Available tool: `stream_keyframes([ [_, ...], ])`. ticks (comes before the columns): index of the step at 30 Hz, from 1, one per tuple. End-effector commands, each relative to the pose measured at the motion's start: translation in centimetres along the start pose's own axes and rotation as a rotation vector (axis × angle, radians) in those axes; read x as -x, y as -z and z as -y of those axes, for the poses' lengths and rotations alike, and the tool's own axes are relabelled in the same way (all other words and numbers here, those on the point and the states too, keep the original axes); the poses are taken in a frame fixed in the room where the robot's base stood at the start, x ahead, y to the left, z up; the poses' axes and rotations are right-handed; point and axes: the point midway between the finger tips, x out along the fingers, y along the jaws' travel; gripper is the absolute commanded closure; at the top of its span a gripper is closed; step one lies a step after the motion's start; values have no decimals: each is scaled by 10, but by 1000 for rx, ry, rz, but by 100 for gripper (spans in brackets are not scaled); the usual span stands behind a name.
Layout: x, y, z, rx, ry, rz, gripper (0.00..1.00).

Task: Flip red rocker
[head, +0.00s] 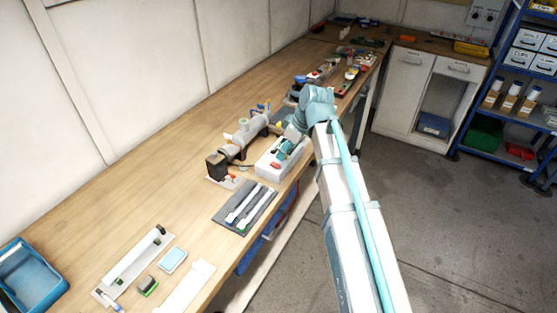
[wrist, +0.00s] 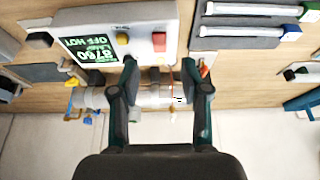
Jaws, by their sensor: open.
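The red rocker (wrist: 158,42) is a small red switch on the top face of a white control box (wrist: 150,14), beside a yellow knob (wrist: 122,39) and a green display (wrist: 88,36) whose writing appears inverted. The white box also shows in the head view (head: 265,170), with a small red spot (head: 275,165) near its front left corner. My gripper (wrist: 159,64) is open and empty. In the wrist view its two fingertips lie to either side below the rocker, apart from it. In the head view my arm's end hangs over the box and hides part of it.
A grey pipe assembly with valves (head: 243,135) stands behind the box on the wooden bench (head: 120,215). A dark mat (head: 232,220) with two white tubes lies to the left. A blue tray (head: 28,270) is at the far left. Bench space between the mat and the near-left items is clear.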

Motion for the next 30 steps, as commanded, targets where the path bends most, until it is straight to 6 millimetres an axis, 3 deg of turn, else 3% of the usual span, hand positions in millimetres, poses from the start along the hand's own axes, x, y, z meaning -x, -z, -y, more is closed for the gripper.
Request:
stream_keyframes([
  [7, -38, 1, 1, -1, 2, 1, 54],
  [15, -63, 0, 0, -1, 0, 0, 54],
  [27, -70, 0, 0, -1, -1, 0, 54],
  [30, -69, 0, 0, -1, -1, 0, 68],
])
